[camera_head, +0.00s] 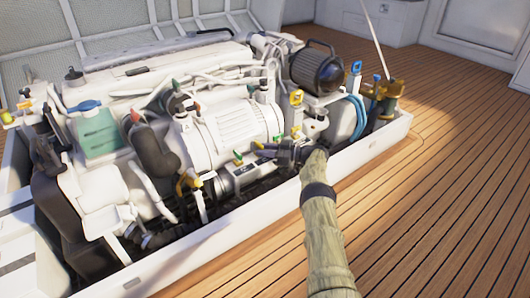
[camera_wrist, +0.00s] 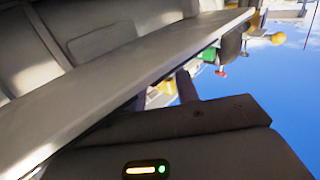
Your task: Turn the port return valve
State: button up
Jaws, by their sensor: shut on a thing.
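My gripper (camera_head: 264,150) reaches in from the right, low along the near side of the white engine (camera_head: 225,130). Its jaws are shut on a small valve handle, which the fingers mostly hide. Small valves with green and red handles (camera_head: 238,158) sit just left of the jaws. A label saying which one is the port return valve cannot be read. In the wrist view, the dark gripper body (camera_wrist: 185,100) fills the lower part, and a green part (camera_wrist: 209,55) and a red knob (camera_wrist: 221,72) show beyond it.
A yellow-handled valve (camera_head: 297,98) stands upright behind my gripper. A dark cylinder (camera_head: 316,68) and blue hoses (camera_head: 356,115) lie to the right. The white hatch rim (camera_head: 375,143) runs below my arm. The wooden deck (camera_head: 440,200) is clear. In the wrist view a long grey edge (camera_wrist: 130,80) passes close by.

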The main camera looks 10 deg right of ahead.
jog(key=shift+w+d+r, duration=0.1)
jog(key=shift+r, duration=0.05)
jog(key=o, duration=1.1)
jog(key=shift+c, duration=0.2)
jog(key=v, duration=1.7)
jog(key=shift+d, duration=0.1)
